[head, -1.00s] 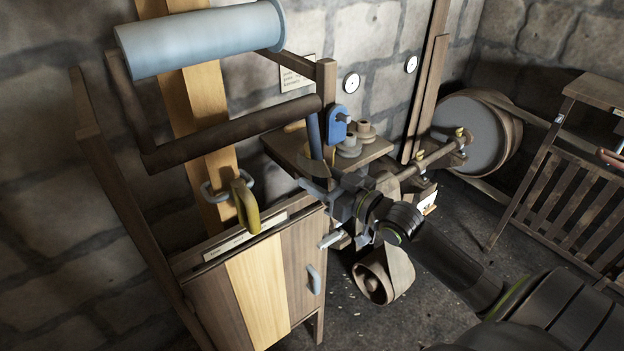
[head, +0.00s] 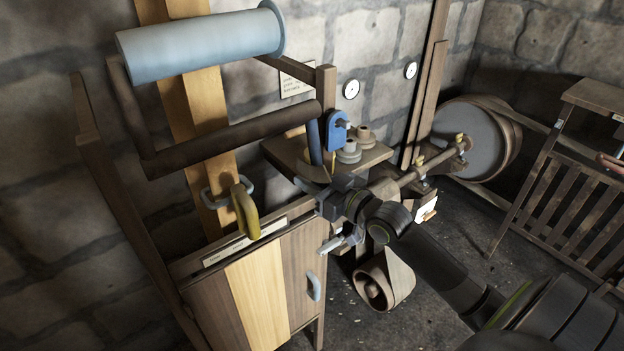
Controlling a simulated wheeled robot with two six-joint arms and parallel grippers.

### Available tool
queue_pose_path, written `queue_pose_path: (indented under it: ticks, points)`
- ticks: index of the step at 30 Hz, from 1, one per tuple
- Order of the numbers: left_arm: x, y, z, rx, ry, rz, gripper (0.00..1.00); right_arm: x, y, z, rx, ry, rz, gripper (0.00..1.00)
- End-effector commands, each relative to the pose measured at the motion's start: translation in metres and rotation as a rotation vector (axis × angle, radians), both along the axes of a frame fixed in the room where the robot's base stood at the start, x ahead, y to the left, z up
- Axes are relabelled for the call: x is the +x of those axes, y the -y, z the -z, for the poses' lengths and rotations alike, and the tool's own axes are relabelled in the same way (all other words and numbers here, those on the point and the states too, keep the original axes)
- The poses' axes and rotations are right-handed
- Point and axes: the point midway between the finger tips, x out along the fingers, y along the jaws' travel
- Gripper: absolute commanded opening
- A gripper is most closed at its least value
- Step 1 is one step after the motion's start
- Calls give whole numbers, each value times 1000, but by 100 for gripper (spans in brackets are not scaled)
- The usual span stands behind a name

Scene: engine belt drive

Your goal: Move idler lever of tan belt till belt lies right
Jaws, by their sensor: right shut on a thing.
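A broad tan belt (head: 205,95) runs down the wall, behind a pale blue drum (head: 205,43) and a dark roller (head: 235,135). A narrow blue lever (head: 313,143) hangs beside the wooden post right of the roller. My right gripper (head: 318,188) is shut at the lower end of this lever. The fingers and wrist hide the grip itself, so I cannot see exactly how they hold it. A yellow handle (head: 246,212) with a grey ring stands in front of the belt's lower part. My left gripper is not in view.
A wooden cabinet (head: 302,270) stands below the grip. A shelf (head: 372,154) with small grey pulleys is just behind it. A shaft (head: 415,170) leads to a large grey wheel (head: 465,142). A brown pulley (head: 395,280) hangs below my right arm.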

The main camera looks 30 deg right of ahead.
Motion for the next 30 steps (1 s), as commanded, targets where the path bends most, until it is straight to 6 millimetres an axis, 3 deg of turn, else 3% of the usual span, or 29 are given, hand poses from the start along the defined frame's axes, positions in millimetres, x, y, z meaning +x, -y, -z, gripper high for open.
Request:
queue_pose_path:
  ticks: [7,19,30]
  points:
    - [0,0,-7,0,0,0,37,-3,0,-3,-2,-17,0,0]
    - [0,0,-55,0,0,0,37,-27,2,-10,-14,-175,0,0]
    - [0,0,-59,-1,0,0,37,-32,3,-6,-16,-209,0,0]
